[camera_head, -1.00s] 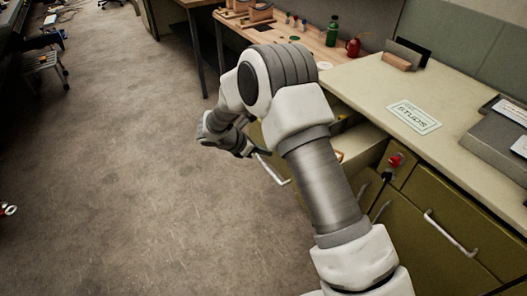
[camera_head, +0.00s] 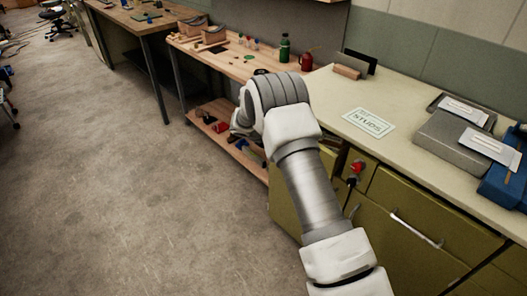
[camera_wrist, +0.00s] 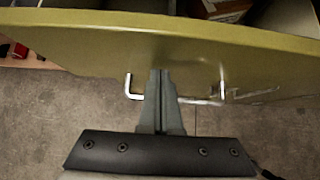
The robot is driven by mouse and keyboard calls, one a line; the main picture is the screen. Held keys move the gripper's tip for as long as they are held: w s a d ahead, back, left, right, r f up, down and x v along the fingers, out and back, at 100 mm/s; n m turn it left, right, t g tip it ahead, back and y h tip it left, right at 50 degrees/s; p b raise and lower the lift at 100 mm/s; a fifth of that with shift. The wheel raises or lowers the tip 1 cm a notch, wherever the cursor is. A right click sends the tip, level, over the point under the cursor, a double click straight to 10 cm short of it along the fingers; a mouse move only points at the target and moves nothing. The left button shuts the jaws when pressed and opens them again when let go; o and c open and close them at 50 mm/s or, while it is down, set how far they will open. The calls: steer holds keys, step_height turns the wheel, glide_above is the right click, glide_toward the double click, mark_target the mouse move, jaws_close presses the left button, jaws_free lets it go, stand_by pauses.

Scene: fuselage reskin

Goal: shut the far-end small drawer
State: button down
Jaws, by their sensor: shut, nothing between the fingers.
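The small drawer's olive front (camera_wrist: 75,40) spans the wrist view, with dark space and some pale items behind its top edge. Its silver bar handle (camera_wrist: 133,88) shows on either side of my gripper (camera_wrist: 160,73). My gripper is shut and empty, with its fingertips at the drawer front in front of the handle's middle. I cannot tell whether they touch it. In the head view my arm hides the gripper and most of this drawer, so how far it stands out is unclear.
The olive cabinet (camera_head: 405,240) has a cream worktop (camera_head: 400,125) with a STUDS card (camera_head: 368,122) on it. A red knob (camera_head: 357,167) sticks out of the cabinet front. A wooden bench (camera_head: 225,60) stands beyond. The floor (camera_head: 130,200) on the left is clear.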

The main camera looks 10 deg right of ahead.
steer(key=w+d, duration=0.2)
steer(key=d, duration=0.1)
steer(key=w+d, duration=0.1)
steer(key=d, duration=0.1)
steer(key=shift+w+d, duration=0.15)
steer(key=shift+w, duration=0.1)
steer(key=shift+w+d+r, duration=0.1)
steer(key=shift+w+d, duration=0.1)
steer(key=shift+d, duration=0.05)
